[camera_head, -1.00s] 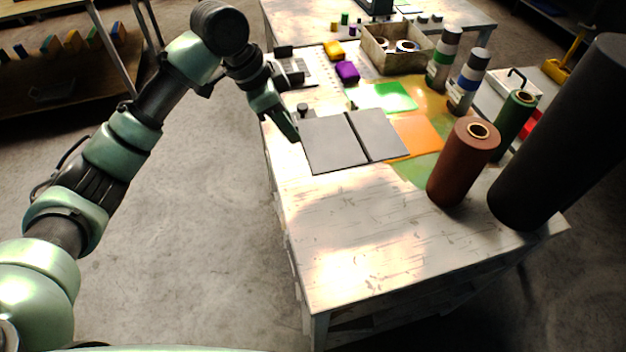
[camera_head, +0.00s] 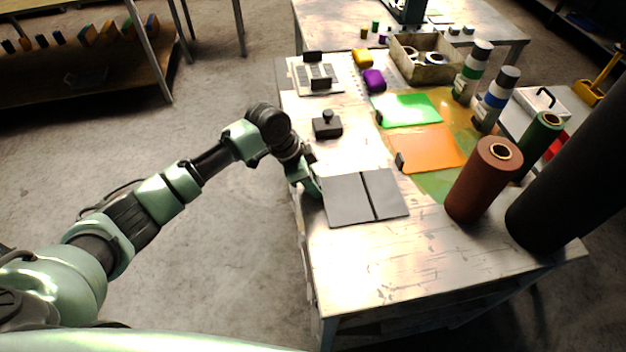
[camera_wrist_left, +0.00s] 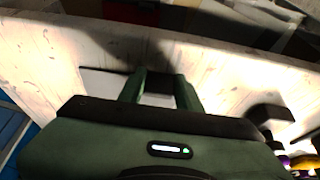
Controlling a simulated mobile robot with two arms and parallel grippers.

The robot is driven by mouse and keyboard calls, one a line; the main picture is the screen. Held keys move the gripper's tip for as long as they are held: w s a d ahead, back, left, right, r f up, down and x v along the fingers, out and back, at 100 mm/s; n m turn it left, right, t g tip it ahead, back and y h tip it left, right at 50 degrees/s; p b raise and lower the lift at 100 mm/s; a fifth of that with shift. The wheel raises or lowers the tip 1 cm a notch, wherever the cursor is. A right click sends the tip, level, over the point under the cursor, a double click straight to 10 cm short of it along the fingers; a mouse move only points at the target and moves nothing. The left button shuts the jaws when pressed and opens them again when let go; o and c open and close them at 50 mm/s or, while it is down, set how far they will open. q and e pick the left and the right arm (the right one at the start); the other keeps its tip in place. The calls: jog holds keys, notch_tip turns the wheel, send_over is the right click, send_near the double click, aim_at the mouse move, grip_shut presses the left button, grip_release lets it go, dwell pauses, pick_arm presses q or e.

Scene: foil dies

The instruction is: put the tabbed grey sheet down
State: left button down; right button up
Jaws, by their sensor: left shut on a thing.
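The grey sheet (camera_head: 348,198) is a flat dark grey rectangle with a black line across it, over the front-left part of the white worktable. My left gripper (camera_head: 316,188) is shut on its left edge. I cannot tell whether the sheet touches the table or hangs just above it. The tab is not clearly visible. In the left wrist view, the two green fingers of my left gripper (camera_wrist_left: 160,90) point at the worn white tabletop (camera_wrist_left: 225,75). My right gripper is out of view.
Behind lie an orange sheet (camera_head: 428,148) and a green sheet (camera_head: 408,109), with a black knobbed block (camera_head: 327,125) to their left. A brown roll (camera_head: 482,180) and a large black roll (camera_head: 565,165) stand to the right. The table's front (camera_head: 400,265) is bare.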

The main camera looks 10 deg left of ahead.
pick_arm(q)
jog(key=c, duration=1)
grip_release()
jog(key=shift+o, duration=0.2)
jog(key=shift+r, duration=0.1)
jog(key=b+v, duration=0.1)
jog(key=v, duration=1.1)
